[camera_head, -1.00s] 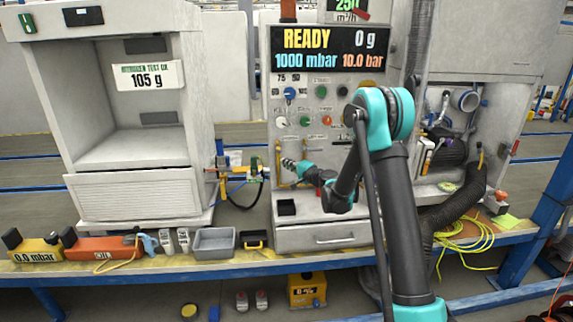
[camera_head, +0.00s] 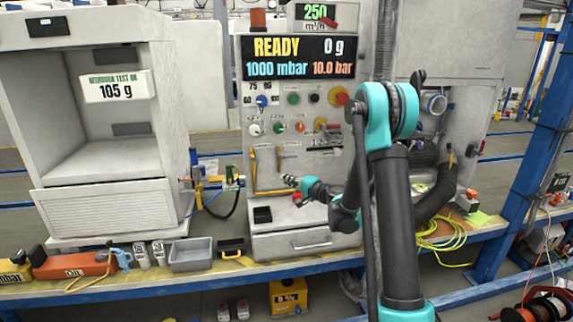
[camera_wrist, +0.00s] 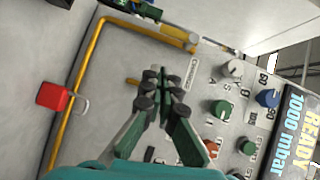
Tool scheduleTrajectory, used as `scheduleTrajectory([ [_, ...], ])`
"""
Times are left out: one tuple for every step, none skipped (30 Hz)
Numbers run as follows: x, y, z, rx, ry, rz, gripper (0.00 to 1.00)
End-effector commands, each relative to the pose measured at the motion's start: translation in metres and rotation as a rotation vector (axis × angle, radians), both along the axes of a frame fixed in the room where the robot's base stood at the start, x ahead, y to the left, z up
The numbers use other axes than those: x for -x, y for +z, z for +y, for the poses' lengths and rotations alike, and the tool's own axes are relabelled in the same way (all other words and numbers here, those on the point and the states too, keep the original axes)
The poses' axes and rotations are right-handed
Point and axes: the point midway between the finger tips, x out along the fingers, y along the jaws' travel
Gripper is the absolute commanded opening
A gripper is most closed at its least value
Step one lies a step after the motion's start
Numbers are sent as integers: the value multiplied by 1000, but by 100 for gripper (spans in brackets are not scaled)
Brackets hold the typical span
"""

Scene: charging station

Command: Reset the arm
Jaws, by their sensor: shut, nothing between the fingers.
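My arm rises from the lower right of the head view and bends over to the left at a teal elbow. My gripper (camera_head: 290,180) is in front of the lower part of the charging station's panel (camera_head: 270,155), pointing left. In the wrist view my gripper (camera_wrist: 160,88) shows its green and dark fingers drawn together. It is shut and holds nothing. Behind it are a yellow pipe frame (camera_wrist: 88,65) and the panel's knobs. I cannot tell how far the fingertips are from the panel.
A red padlock (camera_wrist: 54,97) hangs at the yellow pipe in the wrist view. A grey cabinet (camera_head: 105,205) stands left, a blue post (camera_head: 535,140) right.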

Motion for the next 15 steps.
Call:
scheduleTrajectory([
  [8,3,-2,28,7,-2,0],
  [13,5,-3,52,13,-3,0],
  [22,7,-5,89,21,-3,0],
  [29,8,-7,120,29,-4,0],
  [37,9,-10,155,37,-3,0],
  [49,10,-13,204,48,-3,0],
  [58,10,-16,241,58,-2,0],
  [67,10,-20,277,65,0,0],
  [79,9,-24,326,77,4,0],
  [89,8,-28,363,85,6,0],
  [98,7,-32,399,93,10,0],
  [111,6,-37,447,103,16,0],
  [121,4,-42,484,111,20,0],
  [131,2,-47,520,119,26,0],
  [144,-1,-54,568,127,34,0],
])
